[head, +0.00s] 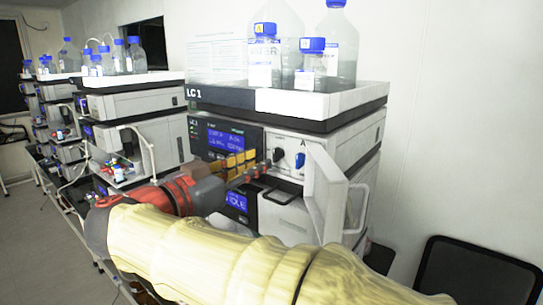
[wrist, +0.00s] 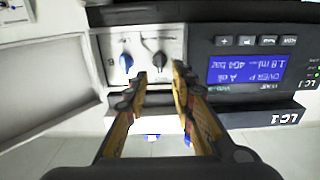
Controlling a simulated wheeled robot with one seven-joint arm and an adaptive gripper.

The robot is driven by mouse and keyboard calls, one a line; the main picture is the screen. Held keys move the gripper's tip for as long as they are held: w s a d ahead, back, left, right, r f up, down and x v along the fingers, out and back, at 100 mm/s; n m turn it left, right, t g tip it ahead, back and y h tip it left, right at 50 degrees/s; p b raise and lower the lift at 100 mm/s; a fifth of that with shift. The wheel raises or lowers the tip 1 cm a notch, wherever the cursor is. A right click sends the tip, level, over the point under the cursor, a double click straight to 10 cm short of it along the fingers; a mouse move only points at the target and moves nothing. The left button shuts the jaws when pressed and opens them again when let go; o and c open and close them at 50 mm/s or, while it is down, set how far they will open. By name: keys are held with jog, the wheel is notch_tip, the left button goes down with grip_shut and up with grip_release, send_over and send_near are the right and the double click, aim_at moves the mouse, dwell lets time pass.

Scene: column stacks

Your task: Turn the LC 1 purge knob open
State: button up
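The LC 1 stack (head: 222,97) stands in the middle of the head view. Its pump front has a dark knob (head: 278,155) and a blue knob (head: 300,160) side by side on a light panel. The upside-down wrist view shows the dark knob (wrist: 158,58) and the blue knob (wrist: 126,62). I cannot read which is labelled purge. My gripper (wrist: 160,74) is open and empty, its orange-and-black fingers pointing at the panel, with the dark knob seen between the tips. Contact cannot be told. In the head view my gripper (head: 262,168) is just left of the dark knob.
A white door (head: 325,190) stands swung open right of the knobs. Blue-capped bottles (head: 312,65) stand in the tray on top. A blue display (wrist: 250,68) is beside the knobs. More stacks (head: 135,115) line the left, and a dark chair (head: 480,270) is at lower right.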

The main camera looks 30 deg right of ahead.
aim_at(274, 155)
jog(key=x, duration=0.6)
jog(key=shift+d, duration=0.25)
jog(key=shift+c, duration=0.8)
grip_shut()
